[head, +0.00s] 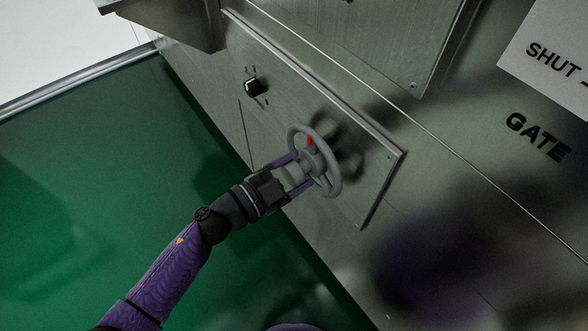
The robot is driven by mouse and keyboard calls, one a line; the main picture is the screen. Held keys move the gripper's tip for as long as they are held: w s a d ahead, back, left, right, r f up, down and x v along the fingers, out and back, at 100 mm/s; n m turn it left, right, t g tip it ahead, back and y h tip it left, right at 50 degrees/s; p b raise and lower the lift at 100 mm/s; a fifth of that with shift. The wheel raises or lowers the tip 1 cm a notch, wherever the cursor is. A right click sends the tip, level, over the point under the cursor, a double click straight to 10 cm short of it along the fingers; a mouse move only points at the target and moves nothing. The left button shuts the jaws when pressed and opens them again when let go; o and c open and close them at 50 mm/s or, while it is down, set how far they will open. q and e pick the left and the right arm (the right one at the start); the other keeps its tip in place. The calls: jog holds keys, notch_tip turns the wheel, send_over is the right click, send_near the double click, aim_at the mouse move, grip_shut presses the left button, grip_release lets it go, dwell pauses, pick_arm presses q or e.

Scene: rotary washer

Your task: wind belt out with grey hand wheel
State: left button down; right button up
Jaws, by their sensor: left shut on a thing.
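The grey hand wheel (334,180) stands out from a metal panel right of centre in the head view. It has a round rim, spokes and a red mark (309,141) near its hub. My left gripper (305,172) reaches in from the lower left and is shut on the wheel, with its fingers around the hub area. The exact contact of the fingertips is partly hidden by the wheel. No belt can be made out. My right gripper is not in view.
A black knob (253,87) sits on the same panel (365,200), up and left of the wheel. Lettering "GATE" (538,137) and a white "SHUT" sign (555,55) are at right. A metal box (175,22) juts out at the top left. Green floor (90,170) lies open at left.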

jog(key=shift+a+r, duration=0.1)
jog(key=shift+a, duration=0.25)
